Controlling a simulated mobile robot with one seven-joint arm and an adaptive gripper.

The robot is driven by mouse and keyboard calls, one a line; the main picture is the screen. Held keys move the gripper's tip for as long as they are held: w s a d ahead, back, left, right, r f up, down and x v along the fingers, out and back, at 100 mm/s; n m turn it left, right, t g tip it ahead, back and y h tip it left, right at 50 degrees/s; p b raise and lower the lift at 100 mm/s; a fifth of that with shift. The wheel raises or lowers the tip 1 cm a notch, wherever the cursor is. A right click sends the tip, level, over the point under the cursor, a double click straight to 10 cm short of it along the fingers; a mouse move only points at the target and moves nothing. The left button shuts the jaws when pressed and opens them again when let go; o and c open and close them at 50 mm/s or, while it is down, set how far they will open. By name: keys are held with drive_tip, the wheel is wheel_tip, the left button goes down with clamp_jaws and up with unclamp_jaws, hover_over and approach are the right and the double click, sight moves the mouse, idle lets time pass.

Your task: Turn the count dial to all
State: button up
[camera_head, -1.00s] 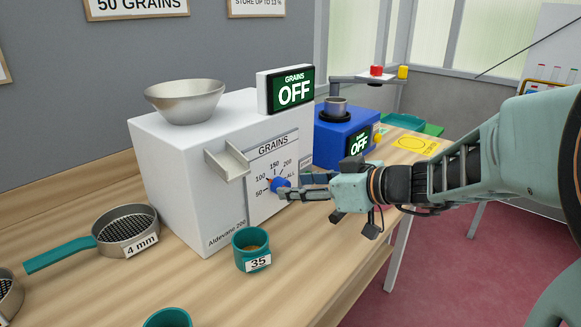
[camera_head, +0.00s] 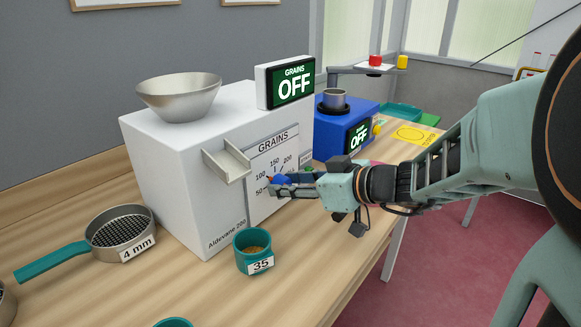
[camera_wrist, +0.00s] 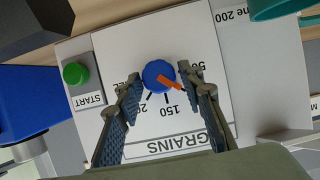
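The count dial is a blue knob with an orange pointer (camera_wrist: 158,76) on the white grain counter (camera_head: 180,205). In the wrist view the scale appears upside down, and the pointer is aimed between 150 and the part hidden by the right finger, roughly where 100 is. The ALL mark is partly covered by the left finger. My gripper (camera_wrist: 160,80) is open, with one fingertip on each side of the knob; the right one is very close, and I cannot tell whether it touches. In the head view my gripper (camera_head: 284,188) partly hides the knob. The counter's display (camera_head: 292,85) reads GRAINS OFF.
A green START button (camera_wrist: 75,74) is beside the scale. A metal chute (camera_head: 227,162) juts out above left of the dial. A teal cup marked 35 (camera_head: 252,252) stands in front. A blue machine (camera_head: 340,128) is behind right; a sieve (camera_head: 118,230) lies left.

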drive_tip(key=c, duration=0.7)
drive_tip(key=shift+c, duration=0.4)
drive_tip(key=shift+f+b, duration=0.1)
drive_tip(key=shift+b, duration=0.25)
drive_tip(key=shift+o, duration=0.2)
drive_tip(key=shift+w+d+f+m+g+y+b, duration=0.15)
drive_tip(key=shift+m+g+y+b, duration=0.25)
drive_tip(key=shift+m+b, duration=0.5)
drive_tip(key=shift+w+m+g+y+b, duration=0.1)
drive_tip(key=shift+m+g+y+b, duration=0.35)
drive_tip(key=shift+m+b, duration=0.6)
drive_tip(key=shift+m+g+y+b, duration=0.4)
drive_tip(key=shift+m+b, duration=0.25)
drive_tip(key=shift+b, duration=0.35)
drive_tip(key=shift+w+d+m+g+y+b, duration=0.1)
drive_tip(key=shift+m+g+y+b, duration=0.45)
drive_tip(key=shift+m, duration=0.65)
drive_tip(key=shift+c, duration=0.2)
